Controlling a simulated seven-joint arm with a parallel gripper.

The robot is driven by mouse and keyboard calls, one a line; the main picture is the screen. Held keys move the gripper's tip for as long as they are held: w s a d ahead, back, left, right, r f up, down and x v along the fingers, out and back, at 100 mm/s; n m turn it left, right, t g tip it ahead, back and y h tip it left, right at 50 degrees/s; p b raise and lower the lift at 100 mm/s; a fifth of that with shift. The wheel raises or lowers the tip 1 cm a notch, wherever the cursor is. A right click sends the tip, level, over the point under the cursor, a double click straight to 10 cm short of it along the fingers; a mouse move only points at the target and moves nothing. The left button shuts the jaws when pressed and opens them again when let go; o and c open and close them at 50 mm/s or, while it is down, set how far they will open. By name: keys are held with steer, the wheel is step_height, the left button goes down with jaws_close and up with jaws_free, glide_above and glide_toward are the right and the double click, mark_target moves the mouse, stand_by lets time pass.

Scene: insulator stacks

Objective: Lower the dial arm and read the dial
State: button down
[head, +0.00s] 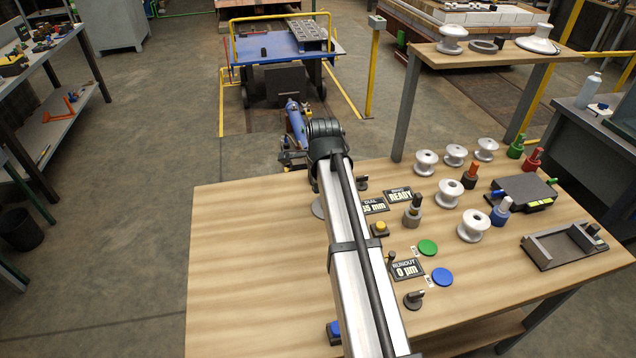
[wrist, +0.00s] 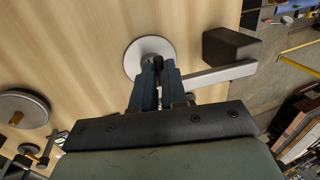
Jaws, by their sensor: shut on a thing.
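In the wrist view, my gripper (wrist: 160,67) is shut at the near end of a pale flat bar, which I take to be the dial arm (wrist: 222,75). A dark tip (wrist: 157,62) shows between the fingers, above a round grey disc (wrist: 143,48) on the wood. The bar runs right from the fingers, past a dark block (wrist: 230,47). The fingers hide the bar's held end. In the head view, a dial display (head: 375,205) reads "DIAL" and a value ending in "5 mm", its left part hidden by my arm. My gripper is hidden there.
A "READY" display (head: 400,196) and a "RUNOUT 0 µm" display (head: 407,269) sit right of my arm. White insulators (head: 449,193), coloured pegs, a green disc (head: 428,247) and a blue disc (head: 442,277) fill the bench's right. The bench's left side (head: 250,260) is clear.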

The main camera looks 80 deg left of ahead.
steer(key=shift+a+r, duration=0.2)
steer(key=shift+r, duration=0.45)
steer(key=shift+a+r, duration=0.15)
steer(key=shift+r, duration=0.5)
steer(key=c, duration=1.2)
jaws_free()
steer(key=shift+f, duration=0.1)
steer(key=shift+o, duration=0.2)
steer(key=v, duration=1.3)
steer(key=shift+r, duration=0.4)
steer(key=shift+d, duration=0.1)
